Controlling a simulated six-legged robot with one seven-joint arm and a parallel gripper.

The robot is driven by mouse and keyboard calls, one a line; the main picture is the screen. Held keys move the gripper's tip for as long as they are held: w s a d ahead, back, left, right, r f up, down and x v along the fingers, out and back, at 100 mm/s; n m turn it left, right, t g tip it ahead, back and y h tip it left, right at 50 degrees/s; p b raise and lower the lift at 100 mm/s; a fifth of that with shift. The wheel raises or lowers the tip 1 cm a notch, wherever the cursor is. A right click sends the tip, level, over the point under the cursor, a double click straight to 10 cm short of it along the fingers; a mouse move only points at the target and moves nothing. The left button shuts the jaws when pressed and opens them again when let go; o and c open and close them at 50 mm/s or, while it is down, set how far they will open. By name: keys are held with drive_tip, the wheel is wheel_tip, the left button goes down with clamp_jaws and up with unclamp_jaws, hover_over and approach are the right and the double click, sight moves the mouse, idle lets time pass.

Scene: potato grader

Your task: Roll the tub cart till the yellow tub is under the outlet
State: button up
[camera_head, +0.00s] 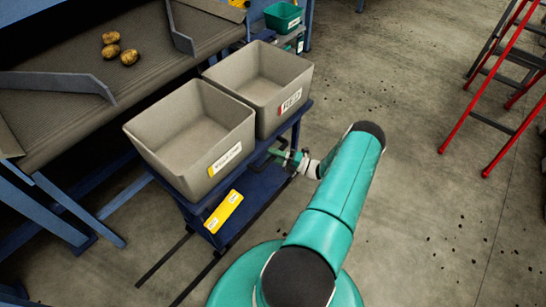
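A dark blue tub cart (262,184) stands beside the grader in the head view. It carries two open grey tubs, both empty inside as far as I see. The nearer tub (165,143) has a label with a yellow edge (225,159). The farther tub (257,76) has a label with a red edge (291,101). No tub is yellow all over. My gripper (291,158) is at the cart's right side, by a small green bar. It is too small to tell whether its fingers are shut on the bar. Which part is the outlet is unclear.
The grader belt (75,112) holds a few potatoes (129,57) between grey guide plates (55,82). Dark rails (164,259) run along the floor from under the cart. A red ladder (480,95) stands right. A green bin (283,16) is behind. Open floor lies right.

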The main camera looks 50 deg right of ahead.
drive_tip(key=shift+a, duration=0.2)
drive_tip(key=shift+s, duration=0.1)
drive_tip(key=v, duration=1.3)
drive_tip(key=shift+s+d, duration=0.15)
drive_tip(key=shift+s, duration=0.1)
drive_tip(key=shift+f, duration=0.1)
